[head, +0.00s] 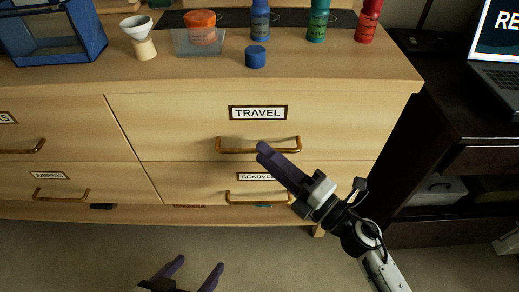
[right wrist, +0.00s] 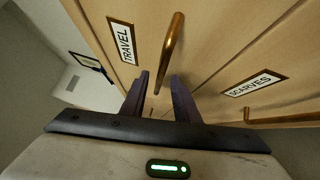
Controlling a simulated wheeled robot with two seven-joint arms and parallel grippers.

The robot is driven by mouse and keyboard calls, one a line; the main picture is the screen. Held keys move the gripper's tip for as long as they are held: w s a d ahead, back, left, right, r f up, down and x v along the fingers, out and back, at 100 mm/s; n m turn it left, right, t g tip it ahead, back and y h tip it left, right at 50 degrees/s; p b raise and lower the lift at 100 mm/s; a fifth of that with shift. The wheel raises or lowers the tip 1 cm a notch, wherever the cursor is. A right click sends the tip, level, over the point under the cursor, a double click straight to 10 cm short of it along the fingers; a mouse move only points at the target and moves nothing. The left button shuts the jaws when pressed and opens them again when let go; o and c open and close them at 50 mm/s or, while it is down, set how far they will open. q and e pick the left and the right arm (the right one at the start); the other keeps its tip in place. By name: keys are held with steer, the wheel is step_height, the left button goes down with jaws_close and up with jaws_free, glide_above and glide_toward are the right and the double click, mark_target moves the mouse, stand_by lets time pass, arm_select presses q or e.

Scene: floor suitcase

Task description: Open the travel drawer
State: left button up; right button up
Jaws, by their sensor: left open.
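The travel drawer (head: 180,125) is the wide wooden drawer labelled TRAVEL, and its front looks flush with the dresser. Its brass bar handle (head: 235,151) runs across below the label; it also shows in the right wrist view (right wrist: 173,45). My right gripper (head: 262,150) has its dark fingers at the right part of this handle. In the right wrist view its fingers are apart, with the handle's bar just ahead of and between the tips; contact cannot be told. My left gripper (head: 198,266) is open and empty, low over the floor in front of the dresser.
Below is the SCARVES drawer with its own handle (head: 245,198). On the top stand an orange-lidded jar (head: 201,27), several bottles, a blue cap (head: 256,57), a funnel-like item (head: 140,40) and a blue case (head: 50,35). A dark desk (head: 460,130) with a laptop stands right.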

steer(key=shift+x, duration=1.5)
jaws_close()
steer(key=shift+s, duration=0.1)
